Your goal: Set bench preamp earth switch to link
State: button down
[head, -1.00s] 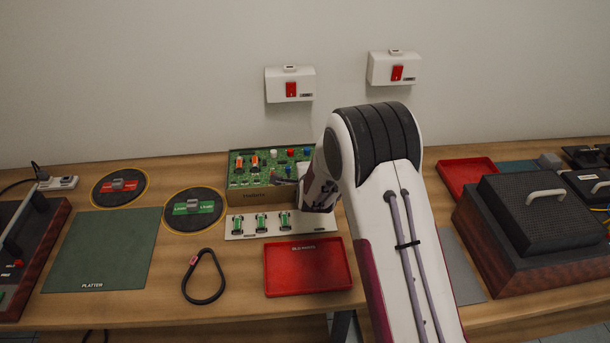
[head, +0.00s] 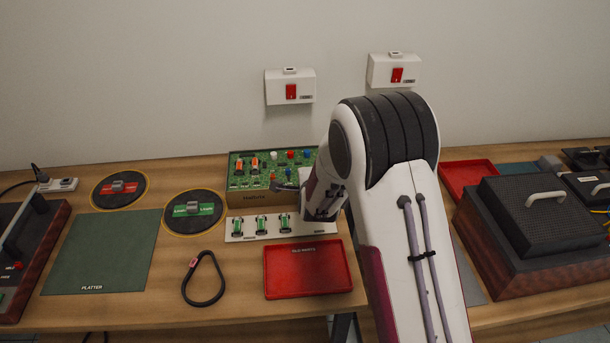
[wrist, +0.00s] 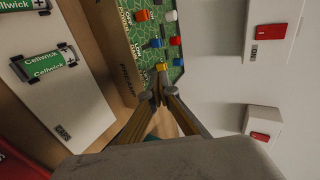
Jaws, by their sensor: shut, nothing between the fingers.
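The bench preamp (head: 258,197) is an open box with a green circuit board, standing at the back of the bench. Its board carries orange, red, white and blue parts. It also shows in the wrist view (wrist: 143,48), with small lettering along the board. My gripper (head: 289,186) is at the front right of the preamp, low over its edge. In the wrist view my gripper (wrist: 160,92) has its fingertips together and empty, close to a yellow part at the board's edge. I cannot tell which part is the earth switch. My arm hides the preamp's right end.
A white strip with green cells (head: 251,236) lies in front of the preamp. A red tray (head: 308,268) is nearer. Two wall boxes with red switches (head: 291,91) (head: 397,75) hang behind. A black belt loop (head: 204,299) and green mat (head: 103,252) lie left.

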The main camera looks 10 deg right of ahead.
jog(key=shift+v, duration=2.75)
jog(key=s+f+n+g, duration=0.1)
jog(key=f, duration=0.1)
jog(key=s+f+n+g, duration=0.1)
jog(key=s+f+n, duration=0.1)
jog(key=s+a+f+n+g, duration=0.1)
jog(key=s+f, duration=0.1)
jog(key=shift+s+f+n+y, duration=0.15)
jog(key=shift+s+n+y, duration=0.15)
jog(key=shift+n, duration=0.1)
jog(key=s+n+g, duration=0.1)
jog(key=s, duration=0.1)
jog(key=s+n+g, duration=0.1)
jog(key=s+n, duration=0.1)
jog(key=s, duration=0.1)
jog(key=s+n+g, duration=0.1)
jog(key=s, duration=0.1)
jog(key=shift+s+a+r+n, duration=0.1)
jog(key=shift+s+r+n, duration=0.2)
jog(key=shift+s, duration=0.05)
jog(key=s+d+r+n, duration=0.3)
jog(key=s+r, duration=0.4)
jog(key=s, duration=0.2)
jog(key=s+d+r+n, duration=0.2)
jog(key=s+d+r, duration=0.1)
jog(key=s+r, duration=0.5)
jog(key=s+d+r+n, duration=0.3)
jog(key=s+r, duration=0.5)
jog(key=s, duration=0.4)
jog(key=shift+n, duration=0.3)
